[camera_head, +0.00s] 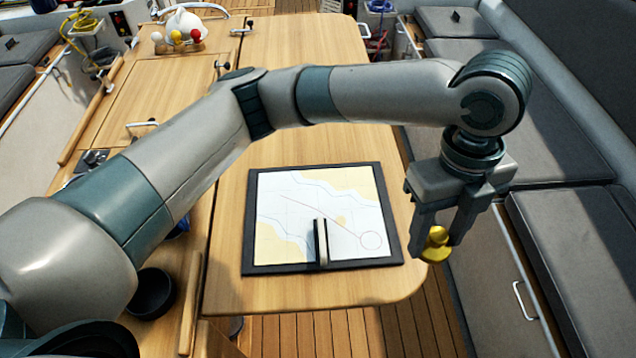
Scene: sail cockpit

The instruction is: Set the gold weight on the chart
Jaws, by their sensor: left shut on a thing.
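The chart (290,215) lies on a dark board on the wooden table, with a line and a circle drawn on it. My left gripper (434,245) is shut on the gold weight (436,247), to the right of the chart's lower right corner. The gripper points down, and the weight appears beside the table's right edge; its height above the table is hard to tell. A dark upright piece with a pale side (321,243) stands on the chart's lower middle. My right gripper is not in view.
The wooden table (300,130) is clear around the board. A dark round bowl (152,293) is at lower left. Grey cushioned benches (575,240) run along the right, and the plank floor shows below.

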